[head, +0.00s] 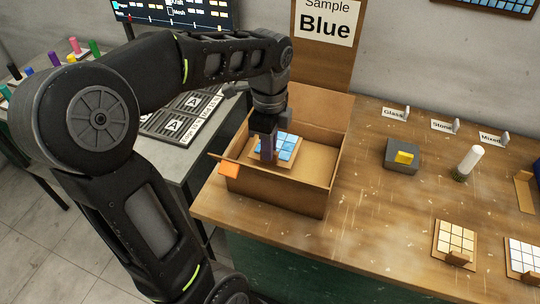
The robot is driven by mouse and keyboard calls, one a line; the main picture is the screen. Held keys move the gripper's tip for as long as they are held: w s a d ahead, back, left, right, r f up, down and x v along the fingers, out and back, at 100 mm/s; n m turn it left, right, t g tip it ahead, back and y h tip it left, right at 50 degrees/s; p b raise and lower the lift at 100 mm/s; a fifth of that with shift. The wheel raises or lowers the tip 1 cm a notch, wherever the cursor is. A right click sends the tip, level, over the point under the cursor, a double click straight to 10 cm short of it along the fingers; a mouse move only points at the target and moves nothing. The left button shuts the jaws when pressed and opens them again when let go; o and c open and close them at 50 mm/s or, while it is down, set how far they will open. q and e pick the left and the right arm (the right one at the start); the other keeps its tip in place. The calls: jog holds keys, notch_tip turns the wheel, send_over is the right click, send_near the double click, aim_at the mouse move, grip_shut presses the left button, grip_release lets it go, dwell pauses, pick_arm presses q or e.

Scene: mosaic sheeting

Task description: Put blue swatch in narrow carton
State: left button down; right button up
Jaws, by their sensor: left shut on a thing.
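The blue swatch (288,147), a tan board with blue tiles, is within the outline of the cardboard carton (275,195) in the head view. The carton stands open on the wooden table, with an orange tag on its front left corner. My left gripper (268,154) points down into the carton and is shut on the blue swatch at its left side. I cannot tell whether the swatch touches the carton's bottom. The gripper hides part of the swatch. My right gripper is not in view.
A "Sample Blue" sign (325,25) stands behind the carton. To the right are a grey block with a yellow piece (403,156), a white-topped cylinder (468,163) and cream tile swatches (456,240). Bare table (375,215) lies between the carton and these swatches.

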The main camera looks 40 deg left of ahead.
pick_arm(q)
jog(key=shift+f, duration=1.85)
jog(key=shift+f, duration=0.2)
jog(key=c, duration=1.5)
grip_release()
jog(key=shift+o, duration=0.2)
notch_tip(320, 180, up, 12)
jog(key=shift+r+p, duration=0.25)
jog(key=shift+p, duration=0.15)
